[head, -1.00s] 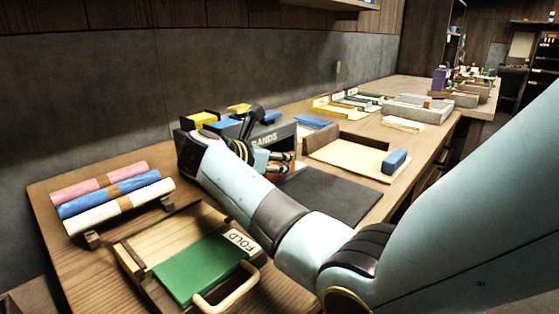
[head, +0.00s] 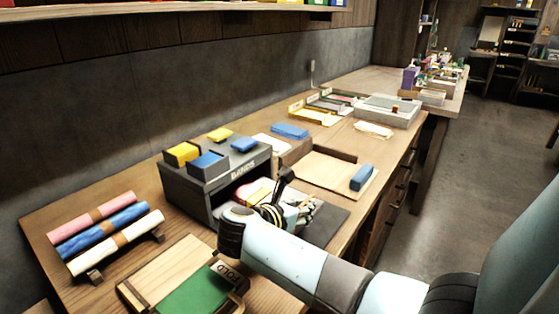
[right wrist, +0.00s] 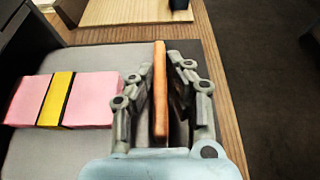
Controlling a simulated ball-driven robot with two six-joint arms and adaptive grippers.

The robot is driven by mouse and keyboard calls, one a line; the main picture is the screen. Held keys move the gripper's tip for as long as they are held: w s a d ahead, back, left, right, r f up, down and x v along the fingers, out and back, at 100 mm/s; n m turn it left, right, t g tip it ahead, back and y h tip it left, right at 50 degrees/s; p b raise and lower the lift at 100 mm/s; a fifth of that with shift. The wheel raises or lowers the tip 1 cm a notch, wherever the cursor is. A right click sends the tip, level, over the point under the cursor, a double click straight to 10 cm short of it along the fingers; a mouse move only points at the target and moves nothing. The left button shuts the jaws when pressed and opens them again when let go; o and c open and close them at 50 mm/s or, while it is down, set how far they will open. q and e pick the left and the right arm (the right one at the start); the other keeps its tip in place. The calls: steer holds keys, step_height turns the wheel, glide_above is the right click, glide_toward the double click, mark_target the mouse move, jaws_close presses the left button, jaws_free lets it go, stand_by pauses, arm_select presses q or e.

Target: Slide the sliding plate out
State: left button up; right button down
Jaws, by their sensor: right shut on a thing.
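The light grey sliding plate (right wrist: 100,58) fills the left of the right wrist view, with a pink bundle with a yellow band (right wrist: 60,100) lying on it. An upright orange-brown handle (right wrist: 160,90) stands at the plate's right edge. My right gripper (right wrist: 165,85) is shut on this handle, one finger on each side. In the head view my right gripper (head: 290,212) is just in front of the opening of the grey BANDS box (head: 190,190), and the bundle (head: 256,190) shows in the opening. My arm hides much of the plate there. My left gripper is not in view.
A dark mat (head: 325,222) lies in front of the box. A wooden tray (head: 325,172) with a blue block (head: 362,177) stands behind it. A green FOLD board (head: 195,293) and coloured rolls (head: 105,230) are at left. The table edge and open floor are at right.

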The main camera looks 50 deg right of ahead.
steer(key=s+p, duration=0.1)
steer(key=s, duration=0.1)
steer(key=s+p, duration=0.2)
steer(key=s, duration=0.1)
steer(key=shift+s+d+r, duration=0.15)
steer(key=shift+d, duration=0.05)
steer(key=shift+s+f+p, duration=0.2)
steer(key=shift+s+p, duration=0.15)
steer(key=shift+s, duration=0.1)
steer(key=c, duration=1.3)
jaws_free()
steer(key=shift+s, duration=0.2)
steer(key=shift+c, duration=0.2)
steer(key=shift+w, duration=0.1)
steer(key=shift+a+r, duration=0.1)
steer(key=shift+a, duration=0.2)
steer(key=v, duration=0.6)
steer(key=shift+a+r, duration=0.2)
steer(key=shift+a, duration=0.15)
